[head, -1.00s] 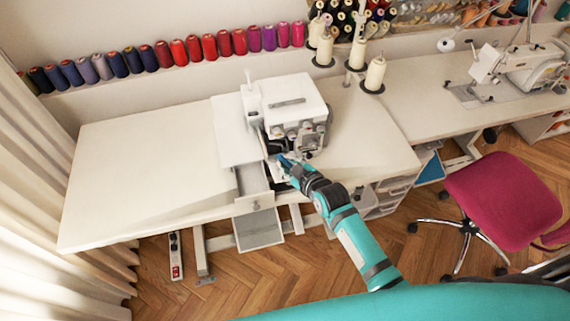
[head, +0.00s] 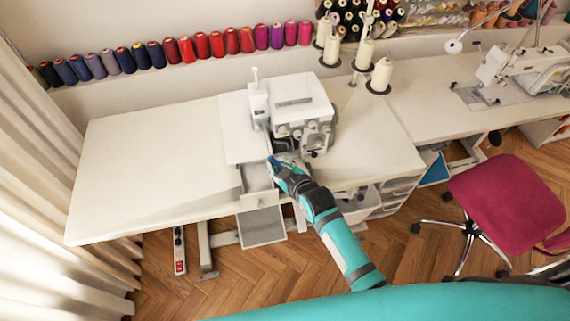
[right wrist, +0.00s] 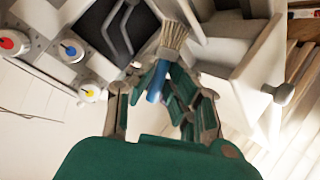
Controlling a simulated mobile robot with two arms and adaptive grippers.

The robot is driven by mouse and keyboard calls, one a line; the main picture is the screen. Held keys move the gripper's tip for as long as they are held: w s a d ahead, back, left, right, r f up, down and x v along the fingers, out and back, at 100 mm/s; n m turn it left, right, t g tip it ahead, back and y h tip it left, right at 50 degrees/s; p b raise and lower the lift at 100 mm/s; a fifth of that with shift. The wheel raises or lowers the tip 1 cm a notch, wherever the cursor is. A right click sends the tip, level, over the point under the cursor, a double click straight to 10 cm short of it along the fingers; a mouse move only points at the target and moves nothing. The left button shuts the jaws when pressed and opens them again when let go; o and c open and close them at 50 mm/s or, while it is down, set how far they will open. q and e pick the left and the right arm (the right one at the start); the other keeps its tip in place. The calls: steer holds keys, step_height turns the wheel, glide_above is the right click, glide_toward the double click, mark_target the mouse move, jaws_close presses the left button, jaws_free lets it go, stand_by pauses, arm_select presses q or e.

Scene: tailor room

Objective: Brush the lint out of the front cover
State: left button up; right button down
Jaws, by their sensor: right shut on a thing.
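The white overlock machine (head: 303,104) stands on the sewing table. My right gripper (head: 274,163) is in front of its lower front. In the right wrist view my right gripper (right wrist: 162,84) is shut on the blue handle of a small brush (right wrist: 173,36), whose pale bristles point up in the picture. The bristles are beside the machine's dark open front (right wrist: 116,24), where grey metal parts show. A white panel, perhaps the front cover (right wrist: 220,52), is right of the bristles; I cannot tell whether they touch it. No lint can be made out. My left gripper is out of view.
An open white drawer with a knob (right wrist: 284,93) is at the right of the wrist view. The left of the table (head: 150,160) is clear. Thread cones (head: 380,75) stand behind the machine. A magenta chair (head: 507,197) is at the right.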

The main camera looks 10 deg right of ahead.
steer(key=shift+d+p, duration=0.45)
steer(key=shift+d, duration=0.05)
steer(key=shift+w+a+r+p, duration=0.3)
steer(key=shift+a+r+p, duration=0.1)
steer(key=shift+r+p, duration=0.4)
steer(key=shift+w+a+r+p, duration=0.25)
steer(key=shift+a+r+p, duration=0.2)
steer(key=shift+r+p, duration=0.3)
steer(key=shift+w+a+r+p, duration=0.35)
steer(key=shift+r+p, duration=0.25)
steer(key=shift+r, duration=0.35)
